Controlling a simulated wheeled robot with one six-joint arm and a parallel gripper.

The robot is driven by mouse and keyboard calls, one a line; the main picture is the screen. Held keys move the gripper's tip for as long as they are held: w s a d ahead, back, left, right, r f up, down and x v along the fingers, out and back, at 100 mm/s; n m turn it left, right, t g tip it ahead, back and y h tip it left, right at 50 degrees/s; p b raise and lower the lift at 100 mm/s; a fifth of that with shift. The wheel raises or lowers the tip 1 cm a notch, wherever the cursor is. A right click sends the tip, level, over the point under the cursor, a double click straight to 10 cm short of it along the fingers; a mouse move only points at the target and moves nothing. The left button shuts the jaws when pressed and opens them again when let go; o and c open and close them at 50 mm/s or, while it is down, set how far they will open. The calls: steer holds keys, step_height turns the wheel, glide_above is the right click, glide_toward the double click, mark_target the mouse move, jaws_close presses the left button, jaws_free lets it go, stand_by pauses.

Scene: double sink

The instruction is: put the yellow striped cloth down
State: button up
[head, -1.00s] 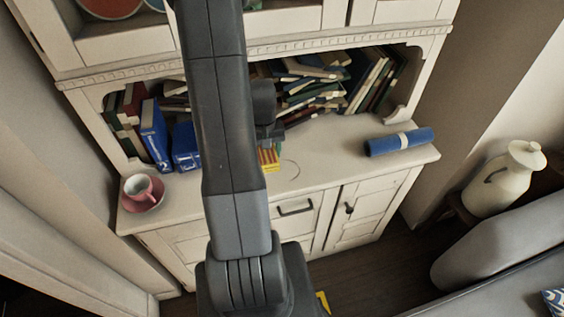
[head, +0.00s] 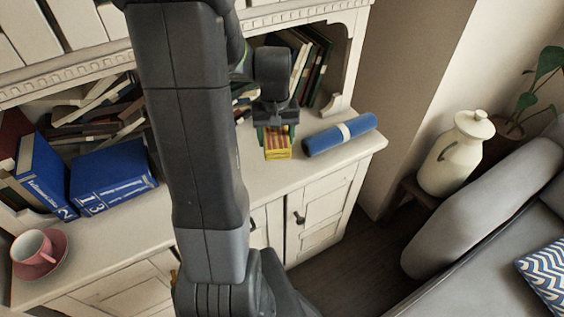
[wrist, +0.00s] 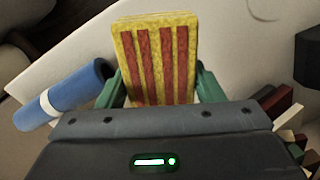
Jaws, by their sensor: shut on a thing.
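The yellow striped cloth (head: 277,146) is a folded yellow block with red stripes. It also shows large in the wrist view (wrist: 156,58), between the two green fingers. My gripper (head: 275,132) is shut on the cloth, over the right part of the white cabinet top (head: 262,182), left of the blue roll. In the wrist view my gripper (wrist: 158,88) grips the cloth's near end, and the far end sticks out over the pale surface. I cannot tell whether the cloth touches the cabinet top.
A blue roll with a white band (head: 341,134) lies close to the right of the cloth. Blue books (head: 112,178) and a pink cup on a saucer (head: 38,255) stand at the left. Books fill the shelf behind. A cream jug (head: 455,155) stands beyond the cabinet's right end.

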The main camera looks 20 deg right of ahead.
mark_target(275, 134)
step_height(275, 134, down, 9)
stand_by(0.4)
steer(key=shift+f, duration=0.1)
steer(key=shift+f, duration=0.15)
steer(key=o, duration=1)
step_height(275, 134, up, 13)
steer(key=shift+f, duration=0.2)
steer(key=shift+f, duration=0.1)
